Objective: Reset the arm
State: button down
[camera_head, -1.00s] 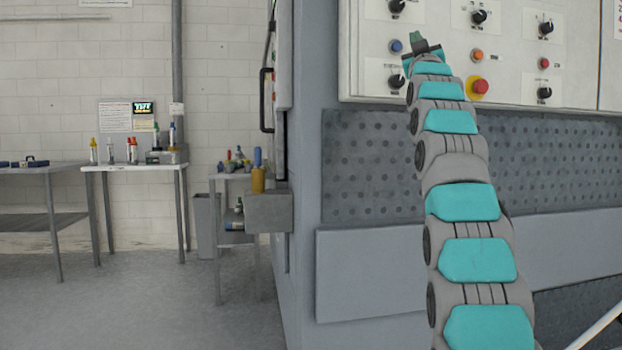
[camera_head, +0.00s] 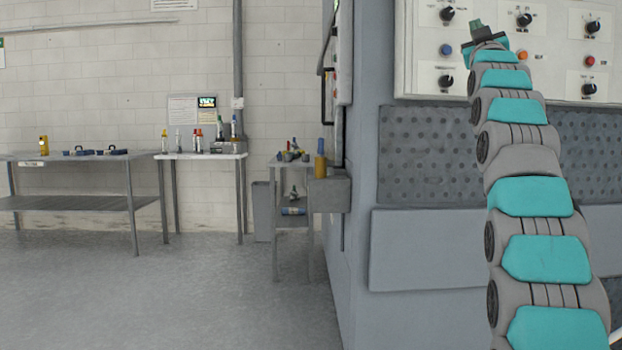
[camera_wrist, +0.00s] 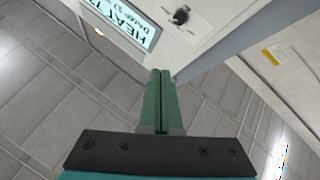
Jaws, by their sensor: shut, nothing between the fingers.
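My arm stretches up the right side of the head view, long and nearly straight, in front of the washer's control panel (camera_head: 420,60). My gripper (camera_head: 477,27) is at its far end, small in that view, near the panel's dark knobs and blue button (camera_head: 446,50). In the wrist view my gripper (camera_wrist: 159,74) shows two green fingers pressed together with nothing between them. Beyond the fingertips there are a white panel with a black knob (camera_wrist: 181,16) and a lit display with letters (camera_wrist: 128,20).
A grey pillar-like machine edge (camera_head: 372,150) stands left of my arm. A small side table (camera_head: 290,163), a white-topped table (camera_head: 200,156) and a workbench (camera_head: 80,157) with tools line the brick wall. The grey floor (camera_head: 220,290) at the left is clear.

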jog(key=w+a+f+g+y, duration=0.25)
jog(key=f+g, duration=0.25)
jog(key=f, duration=0.8)
jog(key=w+a+f+g+y, duration=0.15)
jog(key=a+f+g, duration=0.25)
jog(key=f, duration=0.8)
jog(key=s+a+f+g+y, duration=0.1)
jog(key=s+a+f+g, duration=0.15)
jog(key=f, duration=0.45)
jog(key=s+a+f+g, duration=0.15)
jog(key=s+f, duration=0.25)
jog(key=f, duration=0.4)
jog(key=s+a+f+g+y, duration=0.1)
jog(key=s+a+f+g, duration=0.25)
jog(key=s+f, duration=0.65)
jog(key=s+a+f+g+y, duration=0.1)
jog(key=s+a+f+g, duration=0.25)
jog(key=s+f, duration=0.65)
jog(key=s+a+f+g, duration=0.1)
jog(key=s+f+g, duration=0.2)
jog(key=s, duration=1)
jog(key=s+a+f+g, duration=0.1)
jog(key=s+f+g, duration=0.3)
jog(key=s+f, duration=0.6)
jog(key=s, duration=0.4)
jog(key=shift+a+m+p, duration=0.3)
jog(key=shift+a, duration=0.1)
